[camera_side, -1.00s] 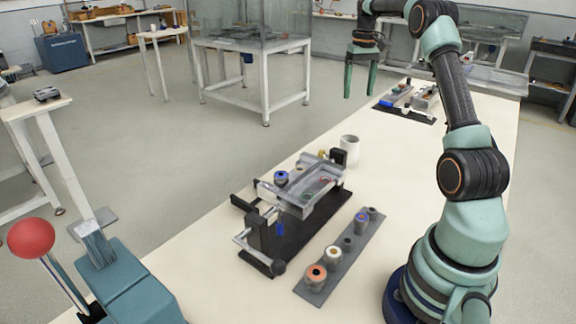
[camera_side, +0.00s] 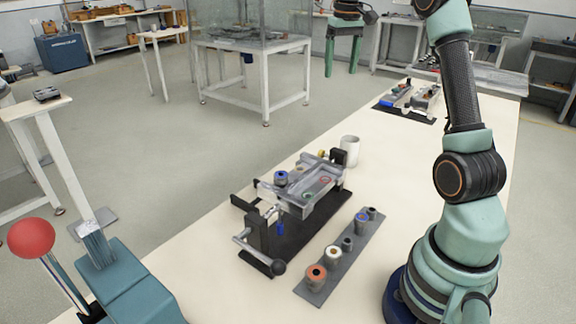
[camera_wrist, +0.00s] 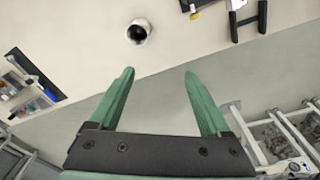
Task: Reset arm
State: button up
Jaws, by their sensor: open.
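My gripper (camera_side: 342,57) is high above the far edge of the table in the side view, with its green fingers apart and pointing down. In the wrist view my gripper (camera_wrist: 160,98) is open and nothing is between the fingers. The ring track fixture (camera_side: 300,195) stands on a black base in the middle of the table, well below and in front of the gripper. A blue-topped ring piece (camera_side: 281,179) sits at its left end. A grey strip (camera_side: 345,255) beside it carries several spools, one orange (camera_side: 316,274).
A white cup (camera_side: 350,151) stands behind the fixture; it also shows in the wrist view (camera_wrist: 139,32). A second fixture (camera_side: 408,99) sits at the table's far end. A red ball-topped lever (camera_side: 32,238) is at front left.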

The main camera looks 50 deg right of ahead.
jog(key=s+a+r+n+t, duration=0.2)
jog(key=a+n, duration=0.1)
jog(key=a, duration=1.4)
jog(key=s+a+f+n+t, duration=0.1)
jog(key=s+a+f, duration=0.2)
jog(key=a, duration=0.3)
jog(key=s+a+f+n+t, duration=0.1)
jog(key=s+a+f, duration=0.3)
jog(key=s+a, duration=0.2)
jog(key=shift+a+n+t+y, duration=0.3)
jog(key=shift+a+t, duration=0.1)
jog(key=shift+a, duration=0.15)
